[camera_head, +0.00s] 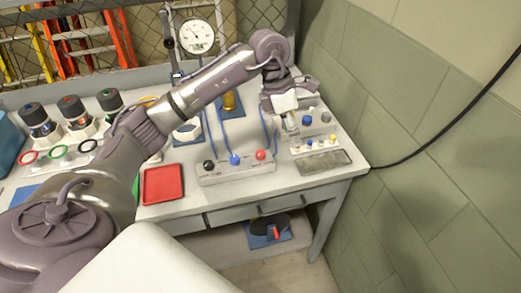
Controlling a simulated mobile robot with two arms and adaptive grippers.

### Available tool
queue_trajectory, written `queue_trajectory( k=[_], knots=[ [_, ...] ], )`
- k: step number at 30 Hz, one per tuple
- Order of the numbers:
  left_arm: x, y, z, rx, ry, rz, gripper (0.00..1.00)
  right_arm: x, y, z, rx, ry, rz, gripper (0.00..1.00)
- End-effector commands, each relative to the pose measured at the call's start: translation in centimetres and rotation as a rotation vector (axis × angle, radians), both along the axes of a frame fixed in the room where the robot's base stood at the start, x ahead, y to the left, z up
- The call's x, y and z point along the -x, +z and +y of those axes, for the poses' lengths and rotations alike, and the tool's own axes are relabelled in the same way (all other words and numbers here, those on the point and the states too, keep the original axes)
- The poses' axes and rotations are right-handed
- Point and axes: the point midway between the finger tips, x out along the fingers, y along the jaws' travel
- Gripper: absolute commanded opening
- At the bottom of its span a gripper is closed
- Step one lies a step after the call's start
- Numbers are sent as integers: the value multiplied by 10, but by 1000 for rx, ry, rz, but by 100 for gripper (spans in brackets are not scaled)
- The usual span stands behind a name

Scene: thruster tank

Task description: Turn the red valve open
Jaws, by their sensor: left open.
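A control box (236,172) sits near the table's front edge. It carries a black knob (209,165), a blue knob (235,160) and a red knob (261,155), which looks like the red valve. My left gripper (287,110) is open and points down, behind and to the right of the red knob and apart from it. It is over the left side of a panel with small coloured knobs (308,122). The fingertips are small and partly hard to make out. My right gripper is not in view.
A red tray (163,184) lies left of the control box. A dial gauge (196,36) stands behind my arm. Several capped bottles and coloured rings stand at left. Blue hoses run behind the box. A tiled wall (420,150) with a black cable borders the right.

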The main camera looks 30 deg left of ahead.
Motion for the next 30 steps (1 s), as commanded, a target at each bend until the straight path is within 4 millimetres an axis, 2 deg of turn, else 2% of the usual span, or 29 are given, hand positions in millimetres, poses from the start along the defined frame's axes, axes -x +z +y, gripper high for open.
queue_trajectory(
  k=[1, 3, 7, 11, 24, 30],
  knots=[
    [-1, 9, 28, -97, 27, 16, 56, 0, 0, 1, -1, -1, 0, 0],
    [2, 17, 58, -201, 59, 45, 56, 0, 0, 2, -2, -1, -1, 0],
    [7, 25, 84, -292, 91, 80, 56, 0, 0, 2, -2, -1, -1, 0],
    [9, 13, 87, -306, 93, 89, 56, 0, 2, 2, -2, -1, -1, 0],
    [9, -75, 85, -301, 93, 89, 56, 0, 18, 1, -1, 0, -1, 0],
    [8, -102, 85, -301, 93, 86, 56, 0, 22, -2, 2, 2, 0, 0]
  ],
)
